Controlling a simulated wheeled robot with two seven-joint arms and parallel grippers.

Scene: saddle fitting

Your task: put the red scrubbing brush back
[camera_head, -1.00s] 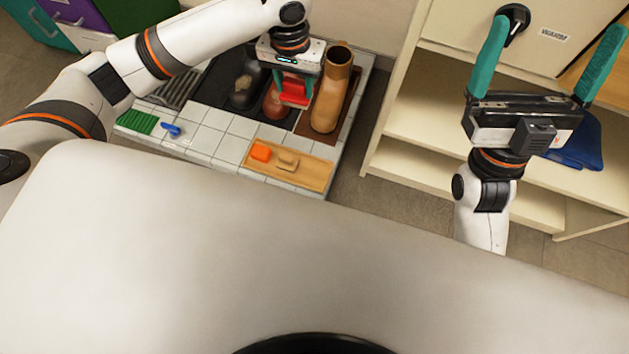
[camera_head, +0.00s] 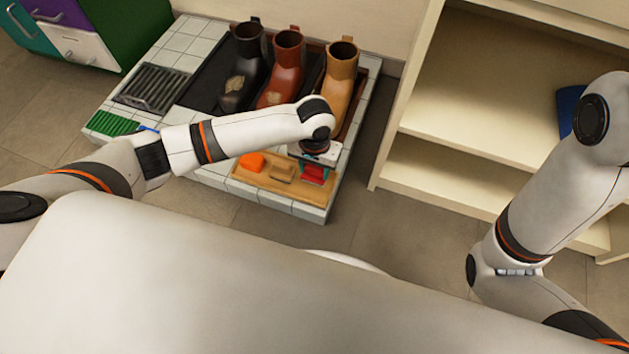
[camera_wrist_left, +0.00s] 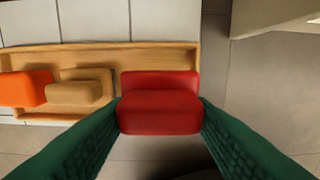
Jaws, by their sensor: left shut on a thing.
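The red scrubbing brush (camera_wrist_left: 159,103) is between the green fingers of my left gripper (camera_wrist_left: 160,115), which is shut on it. In the head view the red brush (camera_head: 313,175) is at the right end of the wooden tray (camera_head: 243,188), under my left gripper (camera_head: 315,170). In the left wrist view the tray (camera_wrist_left: 185,55) lies behind and below the brush. I cannot tell whether the brush touches the tray. An orange brush (camera_head: 252,161) and a tan brush (camera_head: 282,172) lie in the tray to the left. My right gripper is out of view.
A metal grate (camera_head: 152,88) and green scrubber (camera_head: 112,123) are at left. Cream shelves (camera_head: 450,130) stand right, with a blue cloth (camera_head: 568,108).

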